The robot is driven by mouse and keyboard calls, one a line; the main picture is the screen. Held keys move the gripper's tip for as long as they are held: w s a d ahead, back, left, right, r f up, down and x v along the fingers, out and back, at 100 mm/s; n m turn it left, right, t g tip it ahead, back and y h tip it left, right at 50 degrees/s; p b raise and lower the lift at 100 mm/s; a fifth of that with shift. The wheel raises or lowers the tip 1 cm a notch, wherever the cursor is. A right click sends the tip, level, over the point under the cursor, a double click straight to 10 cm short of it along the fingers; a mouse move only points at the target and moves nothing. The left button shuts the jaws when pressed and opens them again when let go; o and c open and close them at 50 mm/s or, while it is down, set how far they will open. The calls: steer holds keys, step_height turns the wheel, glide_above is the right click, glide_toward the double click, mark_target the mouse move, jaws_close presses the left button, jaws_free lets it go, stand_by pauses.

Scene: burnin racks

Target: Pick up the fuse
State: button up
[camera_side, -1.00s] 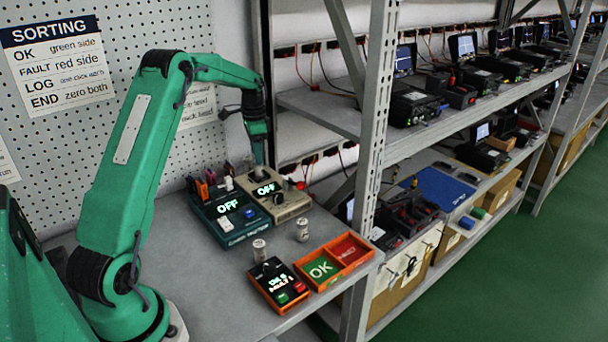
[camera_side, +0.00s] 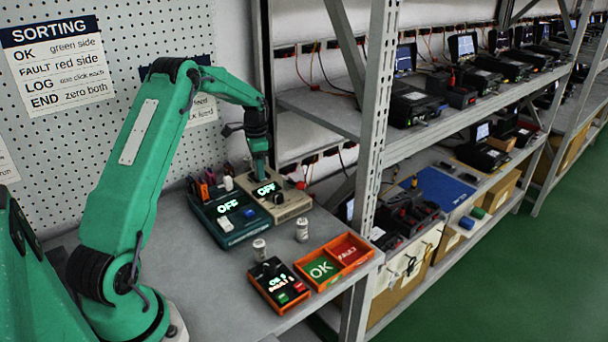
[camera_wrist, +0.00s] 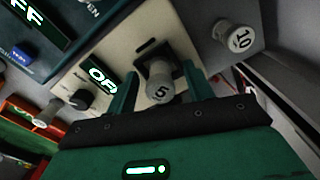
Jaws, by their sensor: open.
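A pale cylindrical fuse marked "5" (camera_wrist: 162,86) stands in a black square socket on the beige tester (camera_wrist: 183,45). My gripper (camera_wrist: 161,72) is open, with one finger on each side of this fuse; I cannot tell whether either finger touches it. In the side view my gripper (camera_side: 261,172) points down over the back part of the beige tester (camera_side: 292,208), and the fuse is hidden there. The tester's display reads "OFF". Another fuse, marked "10" (camera_wrist: 236,37), stands to the right in the wrist view.
A teal tester (camera_side: 226,233) adjoins the beige one. Two metal-capped cylinders (camera_side: 260,250) (camera_side: 302,230) stand on the table in front. An orange-edged counter box (camera_side: 279,285) and a tray with OK and FAULT halves (camera_side: 347,272) lie near the front edge. A shelf post (camera_side: 372,150) rises to the right.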

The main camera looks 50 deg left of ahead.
jaws_close()
steer(key=shift+r, duration=0.25)
steer(key=shift+r, duration=0.6)
steer(key=r, duration=0.1)
steer(key=d+r, duration=0.1)
steer(key=r, duration=0.1)
steer(key=d+r, duration=0.6)
steer(key=d, duration=0.4)
steer(key=shift+w+d+r, duration=0.2)
steer(key=shift+w+d, duration=0.1)
steer(key=shift+d, duration=0.05)
